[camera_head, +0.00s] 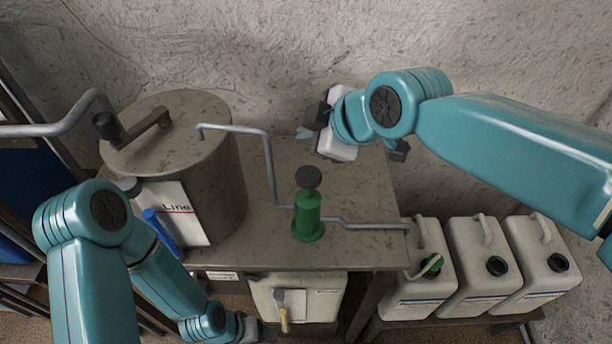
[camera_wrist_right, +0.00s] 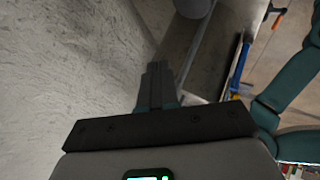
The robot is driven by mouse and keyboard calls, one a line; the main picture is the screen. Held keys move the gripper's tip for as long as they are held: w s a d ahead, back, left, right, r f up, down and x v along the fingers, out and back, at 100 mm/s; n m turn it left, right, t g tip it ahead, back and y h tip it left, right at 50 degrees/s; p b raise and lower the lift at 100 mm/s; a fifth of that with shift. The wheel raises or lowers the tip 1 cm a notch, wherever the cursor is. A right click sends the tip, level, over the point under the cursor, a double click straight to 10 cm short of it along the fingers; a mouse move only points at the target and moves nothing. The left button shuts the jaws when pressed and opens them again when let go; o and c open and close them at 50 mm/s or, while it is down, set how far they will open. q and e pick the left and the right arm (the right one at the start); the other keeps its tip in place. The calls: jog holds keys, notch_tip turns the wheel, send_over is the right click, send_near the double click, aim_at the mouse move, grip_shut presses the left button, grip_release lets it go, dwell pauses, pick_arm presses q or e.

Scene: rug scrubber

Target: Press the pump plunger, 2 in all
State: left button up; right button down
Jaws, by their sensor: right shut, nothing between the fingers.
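The pump has a green body (camera_head: 308,215) and stands upright on the grey metal table. Its plunger has a dark round knob (camera_head: 309,177), raised above the body. My right gripper (camera_head: 304,134) is shut and empty, behind and above the knob in the head view, apart from it. Its closed fingers also show in the right wrist view (camera_wrist_right: 157,82), where the pump cannot be made out. My left gripper (camera_head: 262,334) shows only in part at the bottom, below the table's front edge; its fingers are unclear.
A large lidded metal tank (camera_head: 215,185) stands left on the table (camera_head: 355,200). A bent pipe (camera_head: 268,165) runs between tank and pump. Another pipe leads right towards several white canisters (camera_head: 478,265). A blue-handled tool (camera_head: 160,232) is at the tank's front. The wall is close behind.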

jog(key=b, duration=0.4)
send_over(311, 178)
notch_tip(311, 178, down, 5)
jog(key=shift+f, duration=0.2)
jog(key=shift+a+f, duration=0.1)
jog(key=shift+f, duration=0.2)
jog(key=shift+w+f, duration=0.15)
jog(key=shift+d, duration=0.2)
jog(key=shift+s+a, duration=0.15)
jog(key=shift+s, duration=0.05)
jog(key=shift+w, duration=0.15)
